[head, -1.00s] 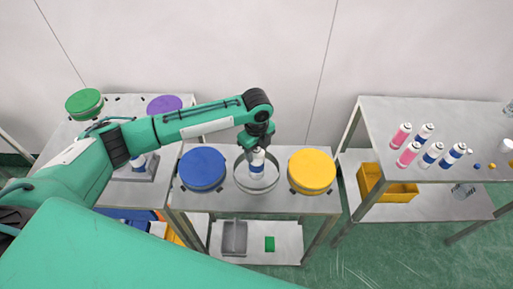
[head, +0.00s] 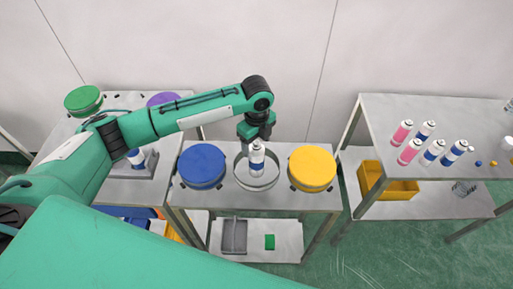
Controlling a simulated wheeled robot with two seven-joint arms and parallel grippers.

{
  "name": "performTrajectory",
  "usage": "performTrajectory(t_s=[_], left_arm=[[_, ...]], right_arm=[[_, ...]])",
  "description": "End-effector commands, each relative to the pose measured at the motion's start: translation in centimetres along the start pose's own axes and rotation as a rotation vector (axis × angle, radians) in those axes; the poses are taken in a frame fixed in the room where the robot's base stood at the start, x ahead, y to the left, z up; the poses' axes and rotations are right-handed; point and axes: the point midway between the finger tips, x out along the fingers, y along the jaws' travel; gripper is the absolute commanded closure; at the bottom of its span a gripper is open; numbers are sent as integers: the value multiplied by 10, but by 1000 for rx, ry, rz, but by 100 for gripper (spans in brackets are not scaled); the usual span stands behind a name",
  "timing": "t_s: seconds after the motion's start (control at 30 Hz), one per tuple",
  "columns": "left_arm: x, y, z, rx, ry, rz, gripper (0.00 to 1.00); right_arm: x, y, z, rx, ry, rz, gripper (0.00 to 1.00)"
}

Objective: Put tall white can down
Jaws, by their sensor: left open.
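The tall white can (head: 257,159) with a blue band is upright inside a round, metal-rimmed holder (head: 240,180) on the middle table. My left gripper (head: 257,139) is open at the top of the can, pointing down. Its fingertips are small and partly overlap the can's top, so I cannot tell whether they touch it. The can's base is too small to see clearly against the holder's floor. My right gripper is not in view.
A blue round lid (head: 202,166) and a yellow one (head: 312,168) flank the holder closely. The right table (head: 440,200) bears several pink and blue-white cans, with a yellow bin (head: 400,190) below.

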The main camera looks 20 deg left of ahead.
Motion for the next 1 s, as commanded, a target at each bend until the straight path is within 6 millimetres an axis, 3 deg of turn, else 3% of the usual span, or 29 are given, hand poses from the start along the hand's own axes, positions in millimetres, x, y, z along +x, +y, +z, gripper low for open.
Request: performTrajectory(t_s=[0.3, 0.5, 1.0], left_arm=[[-65, -1, 1, 0, -1, -4, 31], [-89, -1, 0, 0, 0, -2, 31], [-94, 0, 0, 0, 1, 0, 31]], right_arm=[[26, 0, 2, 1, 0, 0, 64], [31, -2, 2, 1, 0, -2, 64], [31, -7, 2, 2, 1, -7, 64]])
